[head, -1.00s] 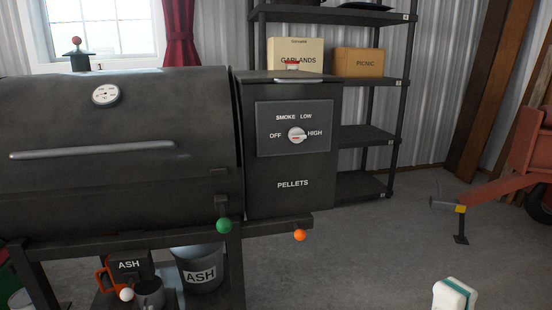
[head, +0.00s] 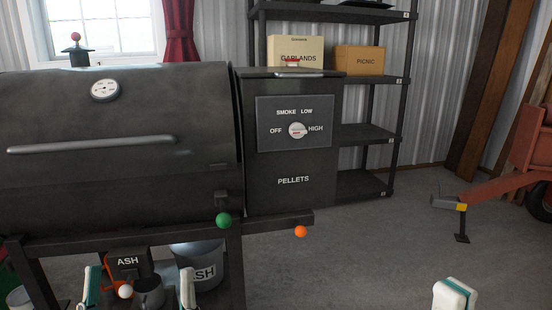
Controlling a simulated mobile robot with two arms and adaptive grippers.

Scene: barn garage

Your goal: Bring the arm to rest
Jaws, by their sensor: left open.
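My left gripper (head: 139,288) is at the bottom left. Its two white fingers with teal pads are spread wide apart, and nothing shows held between them. They stand in front of the lower shelf of the smoker grill (head: 110,190), with a black ASH box (head: 129,262) and a grey mug (head: 149,293) seen between them. I cannot tell how far the fingers are from these things. A white part with a teal stripe, my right gripper (head: 456,295), shows at the bottom right over the floor. Only its tip is in view, so its opening is hidden.
A grey ASH bucket (head: 207,271) stands behind the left gripper's right finger. A dark shelf rack (head: 366,185) and red trailer (head: 500,190) stand behind. Floor at centre right is clear.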

